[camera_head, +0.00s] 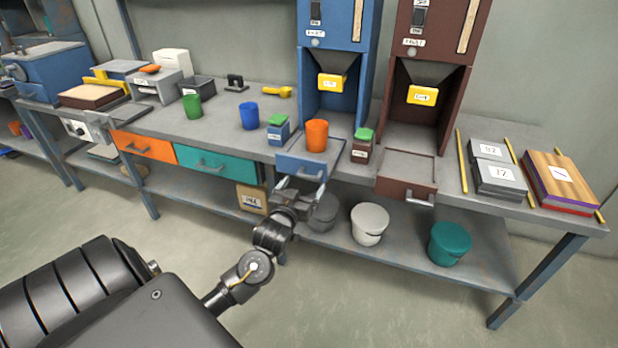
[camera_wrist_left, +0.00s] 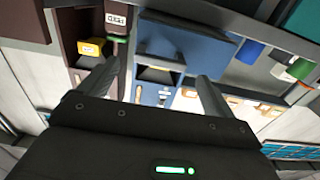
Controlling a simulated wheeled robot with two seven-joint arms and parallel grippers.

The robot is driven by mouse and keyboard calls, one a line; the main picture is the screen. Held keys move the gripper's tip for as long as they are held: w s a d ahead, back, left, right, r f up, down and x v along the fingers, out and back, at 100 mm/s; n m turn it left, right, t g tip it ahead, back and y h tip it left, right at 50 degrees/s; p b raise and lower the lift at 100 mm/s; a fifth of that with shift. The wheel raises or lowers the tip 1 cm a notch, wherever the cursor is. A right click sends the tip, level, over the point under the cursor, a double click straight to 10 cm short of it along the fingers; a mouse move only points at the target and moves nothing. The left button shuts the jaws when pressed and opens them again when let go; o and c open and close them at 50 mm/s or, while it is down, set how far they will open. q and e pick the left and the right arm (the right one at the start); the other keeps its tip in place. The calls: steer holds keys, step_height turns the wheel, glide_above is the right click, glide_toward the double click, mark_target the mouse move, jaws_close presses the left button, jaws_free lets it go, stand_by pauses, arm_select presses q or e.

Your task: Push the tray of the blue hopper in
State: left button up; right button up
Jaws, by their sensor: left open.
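The blue hopper (camera_head: 338,96) stands at the back of the bench, with a yellow-labelled spout. Its tray (camera_head: 301,167) has a blue front with a metal handle and sticks out past the bench's front edge. An orange cup (camera_head: 317,137) stands upright under the spout, seemingly on the tray. My left gripper (camera_head: 300,188) is open and empty, just in front of and below the tray front. In the left wrist view the blue tray front (camera_wrist_left: 185,38) lies beyond and between the spread fingers (camera_wrist_left: 158,75); I cannot tell if they touch it. My right gripper is out of view.
A small green-topped blue box (camera_head: 278,130) and a brown one (camera_head: 362,147) flank the orange cup. The brown hopper's tray (camera_head: 405,189) juts out to the right. The teal drawer (camera_head: 215,163) is to the left. Buckets (camera_head: 369,224) stand on the lower shelf.

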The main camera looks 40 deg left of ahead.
mark_target(308, 178)
arm_select(q)
steer(key=shift+x, duration=2.6)
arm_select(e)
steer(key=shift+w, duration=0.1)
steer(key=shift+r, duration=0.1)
